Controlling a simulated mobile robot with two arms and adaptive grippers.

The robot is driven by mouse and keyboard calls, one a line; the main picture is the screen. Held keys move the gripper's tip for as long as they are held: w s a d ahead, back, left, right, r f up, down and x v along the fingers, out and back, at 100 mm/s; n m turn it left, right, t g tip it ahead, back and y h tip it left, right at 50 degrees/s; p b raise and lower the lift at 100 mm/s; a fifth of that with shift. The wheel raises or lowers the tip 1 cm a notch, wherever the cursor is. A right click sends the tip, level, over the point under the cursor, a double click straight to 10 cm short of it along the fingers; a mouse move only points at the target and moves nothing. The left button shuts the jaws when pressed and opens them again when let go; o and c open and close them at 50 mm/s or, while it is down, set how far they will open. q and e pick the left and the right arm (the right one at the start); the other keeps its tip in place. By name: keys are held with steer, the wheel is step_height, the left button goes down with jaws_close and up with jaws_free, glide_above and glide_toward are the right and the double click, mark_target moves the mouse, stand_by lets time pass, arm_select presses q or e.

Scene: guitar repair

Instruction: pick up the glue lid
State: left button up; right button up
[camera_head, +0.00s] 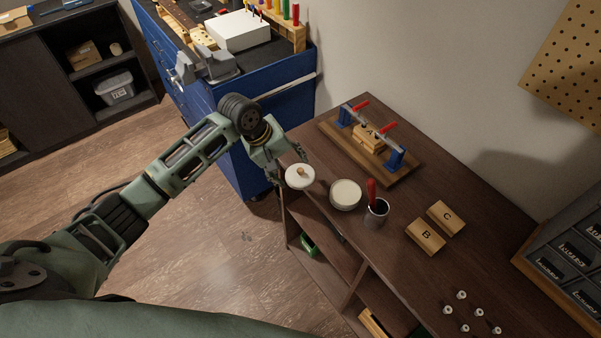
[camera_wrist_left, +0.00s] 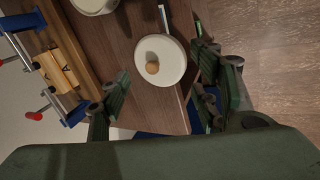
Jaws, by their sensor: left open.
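The glue lid (camera_head: 300,177) is a round white disc with a small wooden knob. It lies at the left corner of the brown workbench (camera_head: 375,111), knob up. In the left wrist view the lid (camera_wrist_left: 170,52) shows between the fingers. My left gripper (camera_head: 287,163) is open and empty at the lid, its fingers to either side in the wrist view (camera_wrist_left: 160,72). I cannot tell whether a finger touches the lid. A round white-topped glue pot (camera_head: 345,194) stands just right of the lid. My right gripper is not in view.
A dark cup with a red-handled tool (camera_head: 376,212) stands right of the pot. A clamping jig (camera_head: 370,148) lies behind. Wooden blocks B (camera_head: 425,237) and C (camera_head: 446,217) and several small pegs (camera_head: 464,311) are farther right. A blue tool cabinet (camera_head: 265,105) stands behind my left arm.

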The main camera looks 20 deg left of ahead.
mark_target(298, 175)
arm_select(q)
steer(key=shift+a+p+x, duration=0.2)
steer(key=shift+p+x, duration=0.4)
steer(key=shift+x, duration=1.9)
steer(key=shift+w, duration=0.15)
steer(key=c, duration=1)
steer(key=shift+r, duration=0.1)
